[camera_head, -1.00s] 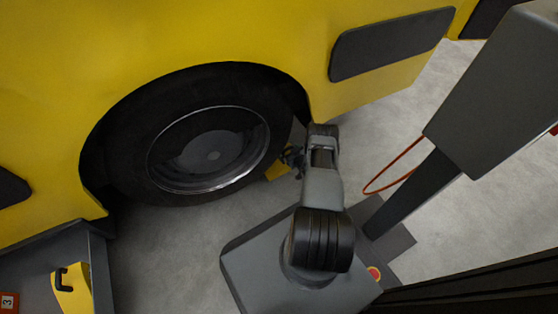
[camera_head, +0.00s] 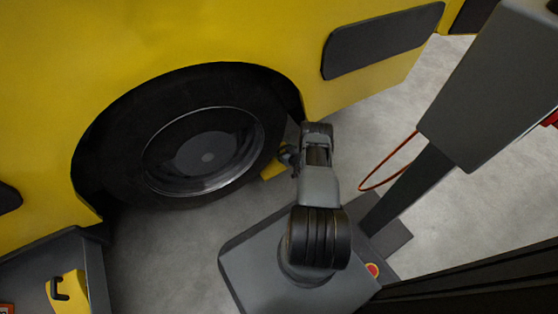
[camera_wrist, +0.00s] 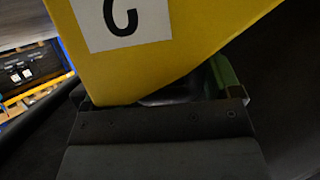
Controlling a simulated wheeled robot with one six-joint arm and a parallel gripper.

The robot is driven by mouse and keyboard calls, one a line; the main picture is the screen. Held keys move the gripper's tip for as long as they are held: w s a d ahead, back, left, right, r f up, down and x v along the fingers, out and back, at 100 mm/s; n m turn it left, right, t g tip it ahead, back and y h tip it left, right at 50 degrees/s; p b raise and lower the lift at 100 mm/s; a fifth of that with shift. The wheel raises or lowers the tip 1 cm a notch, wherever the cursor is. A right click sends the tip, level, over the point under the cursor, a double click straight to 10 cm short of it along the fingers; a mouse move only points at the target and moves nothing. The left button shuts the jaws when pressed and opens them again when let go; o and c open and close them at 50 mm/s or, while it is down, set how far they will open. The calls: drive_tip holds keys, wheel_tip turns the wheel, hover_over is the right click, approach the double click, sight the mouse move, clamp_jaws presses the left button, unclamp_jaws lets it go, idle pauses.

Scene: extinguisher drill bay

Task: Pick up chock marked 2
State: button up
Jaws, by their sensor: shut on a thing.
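A yellow chock (camera_head: 272,170) is low at the right side of the big black tyre (camera_head: 120,175), largely hidden behind my gripper and arm. In the wrist view the yellow chock (camera_wrist: 195,45) fills the upper middle, with a white label (camera_wrist: 122,22) whose black figure is cut off by the frame edge, so I cannot read it surely. My gripper (camera_head: 287,157) is shut on this chock; it also shows in the wrist view (camera_wrist: 163,103). The exact grip point is hidden. I cannot tell whether the chock touches the tyre or the floor.
The yellow vehicle body (camera_head: 200,30) overhangs the tyre. Another yellow chock (camera_head: 71,287) with a black handle sits in a grey tray (camera_head: 97,275) at lower left, near an orange label (camera_head: 6,309). A red hose (camera_head: 388,178) loops at right. Grey floor (camera_head: 165,250) is clear between.

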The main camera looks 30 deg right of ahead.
drive_tip(key=shift+c, duration=1.4)
drive_tip(key=shift+d, duration=0.1)
drive_tip(key=shift+r, duration=0.1)
